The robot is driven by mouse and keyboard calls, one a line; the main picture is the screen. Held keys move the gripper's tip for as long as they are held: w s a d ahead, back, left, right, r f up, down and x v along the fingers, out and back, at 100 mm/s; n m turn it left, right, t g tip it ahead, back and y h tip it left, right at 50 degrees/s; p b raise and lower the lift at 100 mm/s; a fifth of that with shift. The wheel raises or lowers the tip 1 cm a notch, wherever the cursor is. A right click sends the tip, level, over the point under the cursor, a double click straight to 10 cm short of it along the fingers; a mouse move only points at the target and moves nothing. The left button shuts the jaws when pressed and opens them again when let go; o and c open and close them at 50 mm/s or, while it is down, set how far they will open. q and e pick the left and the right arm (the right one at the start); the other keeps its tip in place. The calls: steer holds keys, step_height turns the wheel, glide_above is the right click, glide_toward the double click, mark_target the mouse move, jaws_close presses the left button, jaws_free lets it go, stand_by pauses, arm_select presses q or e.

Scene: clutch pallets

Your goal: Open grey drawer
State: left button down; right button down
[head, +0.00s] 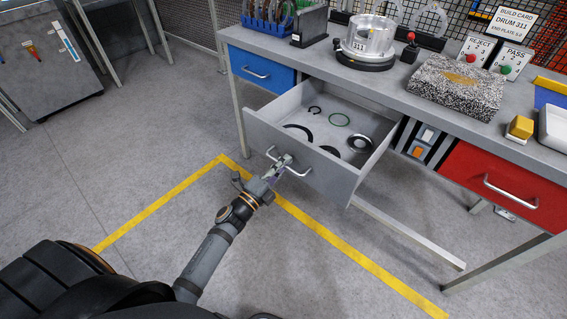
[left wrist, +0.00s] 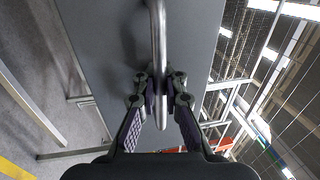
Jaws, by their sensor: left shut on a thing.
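The grey drawer (head: 300,157) stands pulled out from under the workbench in the head view. Several rings and seals lie inside it. Its bar handle (head: 297,171) is on the front face. My left gripper (head: 284,162) is shut on this handle. In the left wrist view the metal handle (left wrist: 157,45) runs between the two fingers of my left gripper (left wrist: 161,88), with the grey drawer front (left wrist: 100,40) behind it. My right gripper is not in view.
A blue drawer (head: 262,72) at the left and a red drawer (head: 500,185) at the right are closed. The workbench top (head: 320,60) carries a metal drum (head: 370,38), a speckled block (head: 455,88) and a yellow item (head: 520,128). Yellow tape (head: 340,240) marks the open floor.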

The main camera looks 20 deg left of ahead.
arm_select(q)
steer(key=shift+f, duration=0.15)
steer(key=c, duration=1.4)
jaws_free()
steer(key=shift+c, duration=0.2)
steer(key=v, duration=1.2)
